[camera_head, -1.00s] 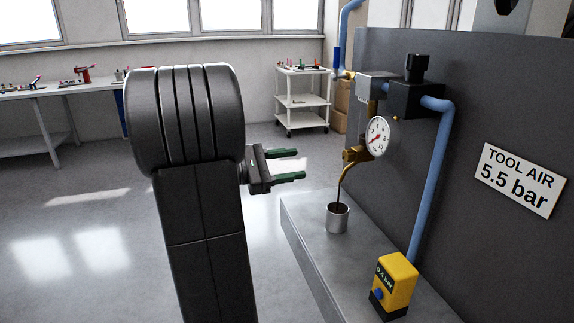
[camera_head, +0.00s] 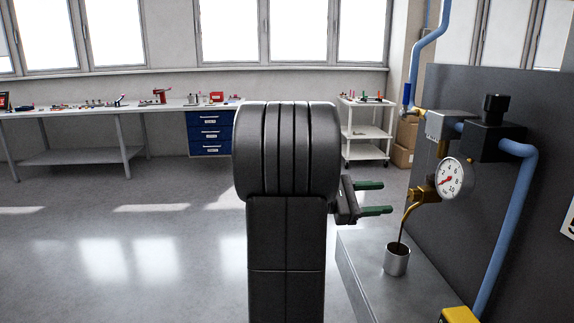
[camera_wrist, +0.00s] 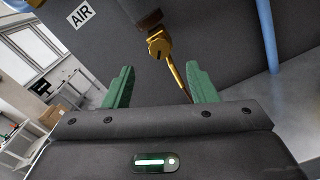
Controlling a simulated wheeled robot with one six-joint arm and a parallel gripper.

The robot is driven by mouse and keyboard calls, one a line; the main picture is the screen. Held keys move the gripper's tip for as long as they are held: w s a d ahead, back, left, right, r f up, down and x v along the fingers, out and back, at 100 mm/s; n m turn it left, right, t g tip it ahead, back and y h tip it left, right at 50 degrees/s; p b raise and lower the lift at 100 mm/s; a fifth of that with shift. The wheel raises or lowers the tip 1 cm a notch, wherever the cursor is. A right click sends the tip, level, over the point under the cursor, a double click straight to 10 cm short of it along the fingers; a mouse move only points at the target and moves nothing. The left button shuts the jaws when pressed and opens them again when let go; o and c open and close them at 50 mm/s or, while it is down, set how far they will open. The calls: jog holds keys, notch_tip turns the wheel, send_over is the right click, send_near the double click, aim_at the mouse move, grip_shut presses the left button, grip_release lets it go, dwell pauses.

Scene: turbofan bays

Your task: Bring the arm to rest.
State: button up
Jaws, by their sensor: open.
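My gripper (camera_head: 374,198) shows in the head view to the right of my dark arm, its two green fingers apart and pointing right. Nothing is between the fingers. In the wrist view, my gripper (camera_wrist: 160,85) has its fingers spread, with a brass fitting (camera_wrist: 160,45) and brass tube beyond them. In the head view, the gripper is left of the pressure gauge (camera_head: 451,179) and apart from it. My arm hides part of the floor and bench behind it.
A metal cup (camera_head: 396,259) stands on the grey ledge (camera_head: 362,272) under the brass tube. A blue pipe (camera_head: 512,230) runs down the dark panel. A yellow device (camera_head: 460,315) is at the bottom edge. A white cart (camera_head: 364,132) and a workbench (camera_head: 75,115) stand behind; left floor is clear.

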aim_at(410, 198)
jog(key=d, duration=0.7)
jog(key=shift+w+d, duration=0.25)
jog(key=shift+w, duration=0.05)
jog(key=s+a, duration=0.1)
jog(key=a, duration=1.3)
jog(key=d, duration=0.9)
jog(key=w+d, duration=0.1)
jog(key=d, duration=0.4)
jog(key=shift+d+f+m+b, duration=0.1)
jog(key=shift+f+m+b, duration=0.25)
jog(key=shift+b, duration=0.35)
jog(key=shift+r+m+b, duration=0.15)
jog(key=shift+m+b, duration=0.7)
jog(key=shift+m, duration=0.1)
jog(key=m+b, duration=0.9)
jog(key=m, duration=0.1)
jog(key=shift+r+m, duration=0.1)
jog(key=shift+m, duration=0.2)
jog(key=m+b, duration=0.1)
jog(key=m, duration=0.3)
jog(key=shift+r+b, duration=0.2)
jog(key=shift+b, duration=0.15)
